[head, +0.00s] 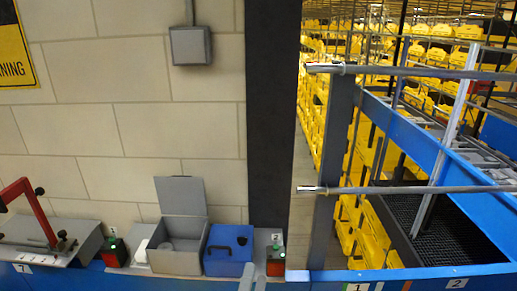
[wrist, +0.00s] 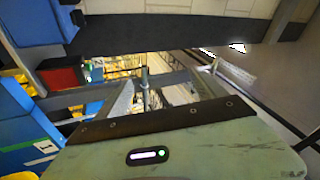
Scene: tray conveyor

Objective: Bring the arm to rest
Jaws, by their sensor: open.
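The rest of the arm is out of the head view. The wrist view looks past the blue box (wrist: 35,22) at its upper left, and part of the bench front is at the left.
A grey box (head: 176,260) with its lid up stands left of the blue box. Red-and-black units (head: 275,262) with green lights stand on the bench. A red lever device (head: 22,200) is at far left. Metal rails (head: 410,190) and a blue-framed conveyor (head: 430,120) lie right, beyond a dark pillar (head: 270,120).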

